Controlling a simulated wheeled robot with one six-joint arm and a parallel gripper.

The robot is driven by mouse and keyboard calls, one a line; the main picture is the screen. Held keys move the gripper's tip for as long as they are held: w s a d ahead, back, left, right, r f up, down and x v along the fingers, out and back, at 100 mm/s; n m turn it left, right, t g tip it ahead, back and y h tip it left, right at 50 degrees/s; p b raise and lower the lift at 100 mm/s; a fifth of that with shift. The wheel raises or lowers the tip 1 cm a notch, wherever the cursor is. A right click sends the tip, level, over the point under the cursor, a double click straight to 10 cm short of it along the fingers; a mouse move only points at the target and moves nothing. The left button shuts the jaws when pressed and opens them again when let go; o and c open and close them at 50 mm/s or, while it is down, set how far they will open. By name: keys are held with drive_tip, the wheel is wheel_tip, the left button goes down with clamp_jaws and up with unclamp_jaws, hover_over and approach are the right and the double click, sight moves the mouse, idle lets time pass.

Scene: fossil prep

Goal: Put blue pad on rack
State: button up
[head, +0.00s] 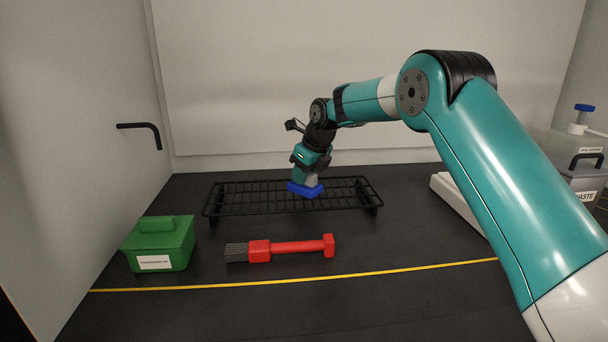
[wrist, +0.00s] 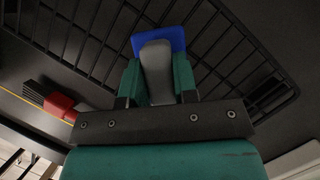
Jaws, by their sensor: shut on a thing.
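The blue pad (head: 305,189) is at the middle of the black wire rack (head: 235,207), with a grey handle on top. In the wrist view the blue pad (wrist: 160,40) shows beyond the grey handle, with the rack bars (wrist: 100,40) behind it. My gripper (head: 309,176) points down over the rack and is shut on the pad's grey handle. In the wrist view its green fingers (wrist: 157,80) stand on both sides of the handle. The pad looks at rack height; I cannot tell whether it touches the bars.
A red brush (head: 295,247) lies in front of the rack, and a green lidded box (head: 160,243) stands at left. A yellow line (head: 400,271) crosses the dark bench. A white tray (head: 457,203) and a waste container (head: 577,160) are at right.

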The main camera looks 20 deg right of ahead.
drive_tip(key=o, duration=1)
drive_tip(key=shift+f, duration=0.15)
drive_tip(key=p+v, duration=0.1)
drive_tip(key=v, duration=1.1)
